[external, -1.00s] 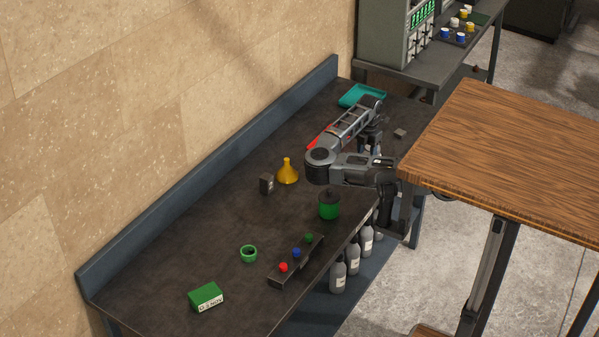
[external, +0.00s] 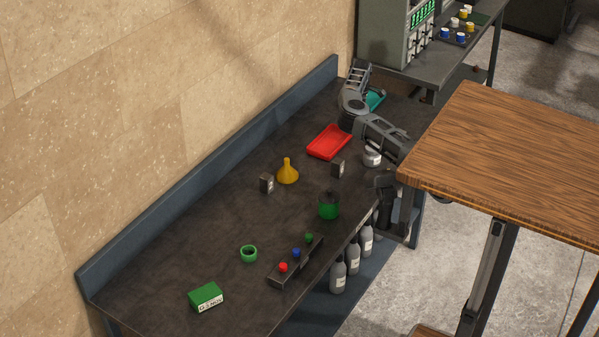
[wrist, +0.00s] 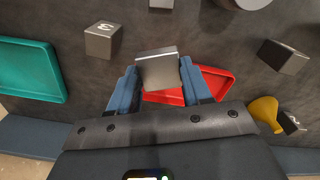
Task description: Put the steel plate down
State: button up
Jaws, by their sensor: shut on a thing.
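My gripper (wrist: 158,88) has blue fingers shut on the steel plate (wrist: 158,70), a grey squarish piece with a light edge, in the wrist view. The plate covers part of the red tray (wrist: 213,82) there; I cannot tell its height or whether it touches anything. The red tray also shows in the external view (external: 329,142), where it looks empty. In that view my arm hides the fingers and the plate.
A teal tray (wrist: 27,70) lies left in the wrist view. A steel block marked 3 (wrist: 102,40), another block (wrist: 283,57) and a yellow funnel (wrist: 264,114) stand around. A blue rim (external: 210,170) runs along the wall. The bench's near left has bare room.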

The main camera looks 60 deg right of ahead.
send_over(330, 144)
notch_tip(330, 144, down, 7)
jog(key=shift+r+p, duration=0.1)
jog(key=shift+p, duration=0.2)
jog(key=shift+f, duration=2.05)
jog(key=o, duration=1.3)
jog(key=shift+f, duration=0.15)
notch_tip(330, 144, up, 12)
jog(key=shift+r, duration=0.15)
